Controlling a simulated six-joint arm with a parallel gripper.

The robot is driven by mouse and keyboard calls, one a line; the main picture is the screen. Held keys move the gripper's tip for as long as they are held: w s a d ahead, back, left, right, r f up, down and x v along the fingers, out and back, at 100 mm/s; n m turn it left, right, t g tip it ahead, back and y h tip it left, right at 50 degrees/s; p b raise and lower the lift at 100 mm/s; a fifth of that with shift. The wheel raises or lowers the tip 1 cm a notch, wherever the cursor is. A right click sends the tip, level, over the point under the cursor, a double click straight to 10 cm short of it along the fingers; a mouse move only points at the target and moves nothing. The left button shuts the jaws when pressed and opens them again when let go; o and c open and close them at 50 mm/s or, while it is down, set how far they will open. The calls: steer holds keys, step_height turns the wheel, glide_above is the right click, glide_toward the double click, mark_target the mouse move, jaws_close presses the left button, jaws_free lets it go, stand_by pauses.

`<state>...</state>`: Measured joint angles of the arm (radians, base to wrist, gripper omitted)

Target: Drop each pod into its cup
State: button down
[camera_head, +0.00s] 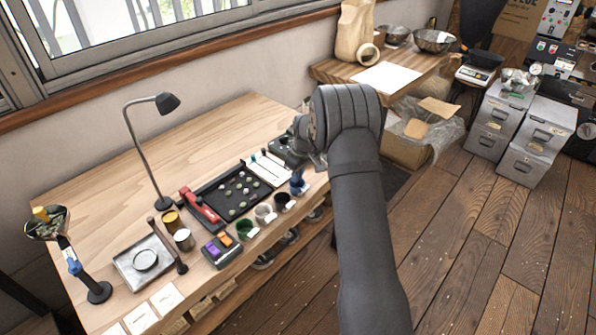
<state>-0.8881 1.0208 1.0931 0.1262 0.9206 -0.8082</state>
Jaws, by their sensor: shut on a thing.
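My gripper (290,152) is over the far right end of the wooden bench, mostly hidden by my own wrist. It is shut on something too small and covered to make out. A black tray (204,198) in the middle of the bench holds several small pale and greenish pods (238,187). A blue item (297,184), perhaps a cup, is at the row's right end, just below my gripper. I cannot tell what the cups contain.
A red tool (200,207) lies along the tray's left side. A white-topped rack (268,171) is to its right. The bench's back is clear.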

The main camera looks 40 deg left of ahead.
steer(key=c, duration=1.3)
jaws_free()
steer(key=shift+r, duration=0.1)
steer(key=d+r, duration=0.1)
steer(key=r, duration=1)
steer(key=d+r, duration=0.1)
steer(key=r, duration=0.5)
steer(key=shift+d, duration=0.3)
steer(key=a+f, duration=0.1)
steer(key=f, duration=1)
steer(key=a+f, duration=0.1)
steer(key=f, duration=0.5)
steer(key=shift+a+f, duration=0.15)
steer(key=shift+a, duration=0.15)
steer(key=shift+r, duration=1.35)
steer(key=shift+f, duration=0.1)
